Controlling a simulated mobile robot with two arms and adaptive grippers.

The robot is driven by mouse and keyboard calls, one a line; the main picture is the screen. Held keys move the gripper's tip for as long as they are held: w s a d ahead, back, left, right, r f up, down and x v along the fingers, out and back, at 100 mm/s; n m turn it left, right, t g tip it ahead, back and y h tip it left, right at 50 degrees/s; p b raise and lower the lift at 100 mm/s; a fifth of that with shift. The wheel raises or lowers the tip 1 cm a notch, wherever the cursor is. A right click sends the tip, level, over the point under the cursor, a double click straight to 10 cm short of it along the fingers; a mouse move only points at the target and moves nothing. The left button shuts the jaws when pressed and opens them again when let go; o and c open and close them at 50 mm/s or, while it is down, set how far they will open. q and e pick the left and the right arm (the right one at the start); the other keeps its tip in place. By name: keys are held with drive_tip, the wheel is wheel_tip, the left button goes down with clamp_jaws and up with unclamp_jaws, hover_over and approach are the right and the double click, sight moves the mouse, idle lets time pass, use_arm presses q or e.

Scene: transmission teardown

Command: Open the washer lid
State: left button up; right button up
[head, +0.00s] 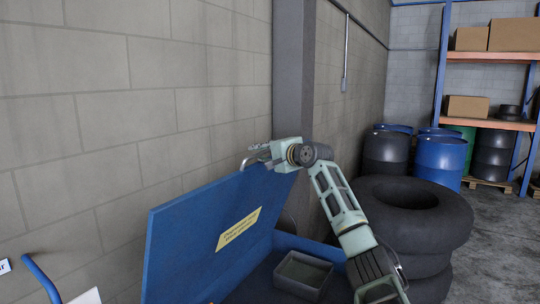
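The blue washer lid (195,245) stands raised at a steep tilt, with a yellow label on the face toward the tub. A pale metal handle (247,161) shows at its upper edge. My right gripper (262,153) is at that upper edge, right beside the handle. Its fingers are small and partly hidden, so I cannot tell whether they are closed on it. The washer tub (285,243) is uncovered below the lid, with a grey tray (303,272) inside. My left gripper is not in view.
A block wall (110,130) and a grey pillar (293,75) stand close behind the lid. Stacked tyres (410,225) are right of my arm. Barrels (440,158) and a shelf with boxes (485,57) stand farther back. Open floor is at far right.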

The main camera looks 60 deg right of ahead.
drive_tip(key=v, duration=1.2)
drive_tip(key=shift+w+f, duration=0.1)
